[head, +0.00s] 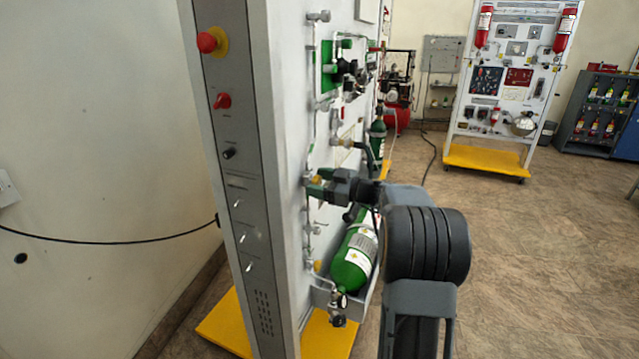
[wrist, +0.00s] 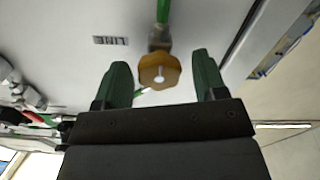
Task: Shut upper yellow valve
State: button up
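The upper yellow valve (head: 315,180) is a small knob on the face of the white panel. In the wrist view the yellow valve (wrist: 159,71) is an amber, many-sided knob with a pale centre, on a fitting below a green pipe. My gripper (head: 319,181) is at this knob in the head view. In the wrist view my gripper (wrist: 162,64) is open, with one green finger on each side of the knob and visible gaps between. A lower yellow valve (head: 317,266) sits further down the panel.
A green oxygen cylinder (head: 354,252) lies tilted in a holder below my arm. Pipes and fittings (head: 345,142) stick out from the panel above. A red emergency knob (head: 208,42) is on the panel's side. The tiled floor (head: 520,240) to the right is open.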

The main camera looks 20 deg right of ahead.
jog(key=c, duration=0.9)
jog(key=shift+o, duration=0.2)
